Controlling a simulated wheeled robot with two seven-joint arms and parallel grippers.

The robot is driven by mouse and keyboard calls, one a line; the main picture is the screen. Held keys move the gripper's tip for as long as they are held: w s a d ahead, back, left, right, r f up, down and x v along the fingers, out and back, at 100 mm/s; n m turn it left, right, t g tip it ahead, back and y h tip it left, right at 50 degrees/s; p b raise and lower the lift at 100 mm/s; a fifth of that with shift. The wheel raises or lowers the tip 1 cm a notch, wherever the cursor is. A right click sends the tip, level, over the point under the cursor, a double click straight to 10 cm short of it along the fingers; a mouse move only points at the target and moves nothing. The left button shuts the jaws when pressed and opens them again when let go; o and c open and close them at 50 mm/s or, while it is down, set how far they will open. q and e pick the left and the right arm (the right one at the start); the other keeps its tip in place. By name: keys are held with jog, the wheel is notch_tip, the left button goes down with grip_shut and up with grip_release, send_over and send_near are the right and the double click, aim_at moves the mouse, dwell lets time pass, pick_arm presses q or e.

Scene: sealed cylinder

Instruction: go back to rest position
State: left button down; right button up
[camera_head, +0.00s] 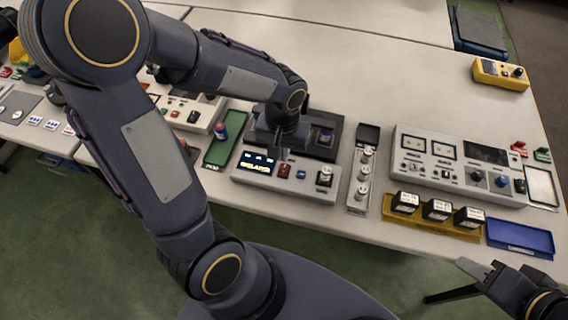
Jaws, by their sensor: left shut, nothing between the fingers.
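My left arm comes in from the left and arches over the table. My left gripper (281,152) points down just above the grey control box (250,186) with a lit display and buttons. Its fingers are close together, with nothing visible between them, near the red button (284,170). Whether the fingertips touch the box cannot be told. My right gripper (455,283) is at the lower right, in front of the table's edge and over the floor. Its two fingers are spread apart and empty.
A black device (322,140) stands behind the box, partly hidden by my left arm. A green tray (222,150) lies to its left. A grey rack (358,190), an instrument panel (462,165), a yellow tray (425,222) and a blue tray (520,238) are on the right.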

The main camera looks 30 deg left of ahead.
pick_arm(q)
jog(key=shift+r, duration=0.45)
jog(key=s+d+r+m+t+h, duration=0.1)
jog(key=s+r+t+h, duration=0.2)
jog(key=s+r, duration=0.8)
jog(key=t, duration=0.2)
jog(key=shift+s+t+h, duration=0.3)
jog(key=shift+s+h, duration=0.1)
jog(key=c, duration=2.1)
grip_release()
jog(key=shift+c, duration=0.2)
